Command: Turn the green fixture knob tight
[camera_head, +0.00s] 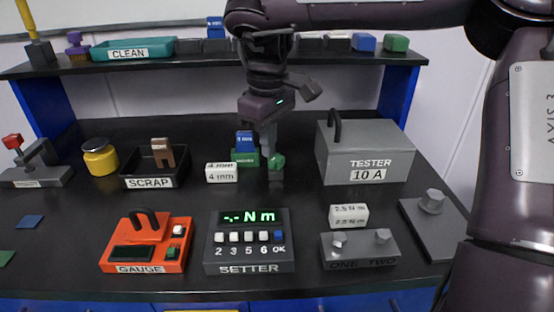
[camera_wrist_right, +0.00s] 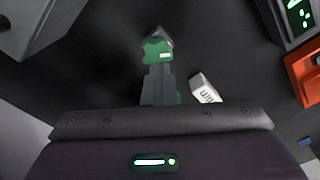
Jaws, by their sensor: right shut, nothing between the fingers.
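The green fixture knob (camera_head: 277,162) stands near the middle of the table, on a small dark base. Beside it, a blue block (camera_head: 245,141) sits on a green block (camera_head: 244,158). My right gripper (camera_head: 268,142) points down with its fingers closed and empty, at or just above the knob. In the right wrist view the knob (camera_wrist_right: 156,50) shows just past the fingertips (camera_wrist_right: 158,72). I cannot tell whether they touch it. Part of the fixture is hidden behind the fingers. My left gripper is not in view.
A white 4 mm block (camera_head: 221,172) lies left of the knob. The grey tester (camera_head: 366,158) stands to the right and the scrap tray (camera_head: 154,183) to the left. The setter (camera_head: 249,253) and orange gauge (camera_head: 147,257) are in front. A shelf (camera_head: 190,64) runs behind.

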